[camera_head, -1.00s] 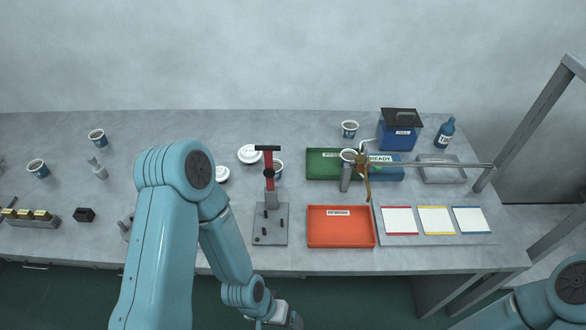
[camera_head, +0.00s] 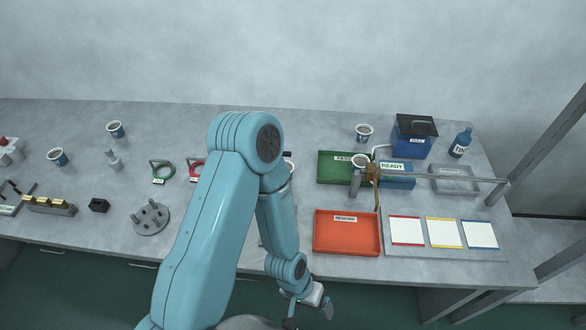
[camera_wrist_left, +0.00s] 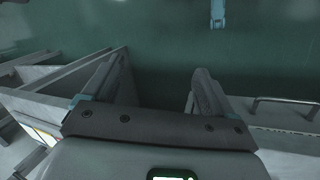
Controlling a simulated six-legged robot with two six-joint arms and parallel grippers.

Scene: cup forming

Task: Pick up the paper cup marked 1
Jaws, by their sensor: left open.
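Several paper cups stand on the grey bench in the head view. Two are at the left, a farther cup (camera_head: 115,129) and a nearer cup (camera_head: 57,157). Another cup (camera_head: 364,133) stands behind the green tray, and one cup (camera_head: 361,161) sits up at the metal stand. A further cup (camera_head: 291,168) is mostly hidden behind my left arm. The markings are too small to tell which is 1. My left gripper (camera_head: 310,314) hangs off the bench's front edge; in the wrist view its jaws (camera_wrist_left: 152,88) are apart and empty, over the green floor. My right gripper is not in view.
An orange tray (camera_head: 346,248), a green tray (camera_head: 335,175) and a blue box (camera_head: 411,142) stand at the right. Green (camera_head: 162,178) and red (camera_head: 196,178) rings and a round pegged base (camera_head: 150,219) lie left of my arm. A metal frame rises at far right.

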